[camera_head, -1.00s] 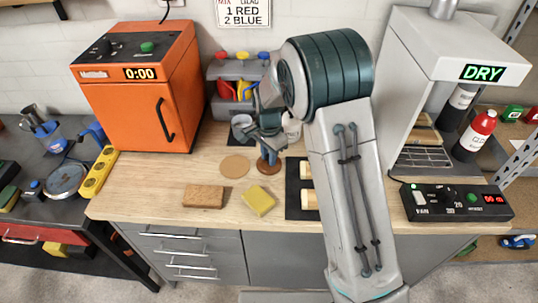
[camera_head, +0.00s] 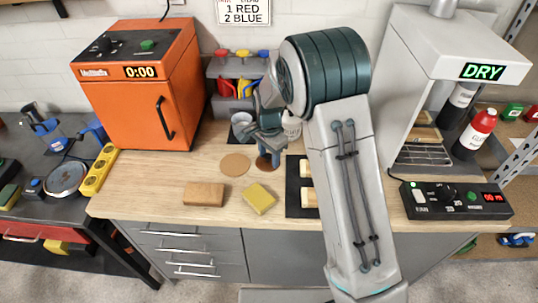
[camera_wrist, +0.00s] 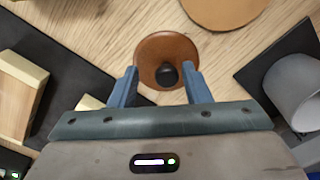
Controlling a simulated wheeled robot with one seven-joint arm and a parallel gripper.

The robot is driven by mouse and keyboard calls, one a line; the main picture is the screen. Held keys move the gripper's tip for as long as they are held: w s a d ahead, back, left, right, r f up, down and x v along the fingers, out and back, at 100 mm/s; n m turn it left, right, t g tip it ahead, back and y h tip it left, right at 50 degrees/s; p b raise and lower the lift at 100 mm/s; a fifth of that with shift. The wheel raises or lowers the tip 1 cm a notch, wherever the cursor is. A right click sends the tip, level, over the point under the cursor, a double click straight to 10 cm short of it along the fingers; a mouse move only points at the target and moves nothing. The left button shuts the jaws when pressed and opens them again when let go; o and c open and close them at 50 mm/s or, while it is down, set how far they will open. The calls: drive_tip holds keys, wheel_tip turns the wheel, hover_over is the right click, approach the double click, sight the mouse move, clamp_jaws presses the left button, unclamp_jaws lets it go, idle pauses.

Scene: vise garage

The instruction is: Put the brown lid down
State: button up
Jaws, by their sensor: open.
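The brown lid (camera_head: 264,163) is a round disc on the wooden bench, partly hidden by my gripper in the head view. In the wrist view the brown lid (camera_wrist: 154,49) lies flat with its dark round knob (camera_wrist: 167,75) facing up. My gripper (camera_head: 268,151) is just above it, pointing down. In the wrist view the blue fingers of my gripper (camera_wrist: 158,75) are apart, one on each side of the knob, with gaps between.
A flat tan disc (camera_head: 235,165) lies left of the lid. A brown block (camera_head: 203,195) and a yellow sponge (camera_head: 259,199) lie nearer the front. A grey cup (camera_head: 241,125) stands behind. A black mat (camera_head: 292,186) with pale blocks is to the right.

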sight(269, 156)
wheel_tip(269, 156, up, 12)
drive_tip(key=b, duration=0.1)
drive_tip(key=s+d+r+n+t, duration=0.1)
drive_tip(key=s+d+r+n, duration=0.3)
drive_tip(key=s+d+r, duration=0.45)
drive_tip(key=s+d+f+n+t, duration=0.1)
drive_tip(key=s+d+n, duration=0.1)
drive_tip(key=s, duration=0.6)
drive_tip(key=s+d+f+n+t, duration=0.1)
drive_tip(key=s+d+n, duration=0.2)
drive_tip(key=s, duration=0.6)
drive_tip(key=shift+s+d+f+n, duration=0.2)
drive_tip(key=shift+d+f+n, duration=0.1)
drive_tip(key=shift+d, duration=0.85)
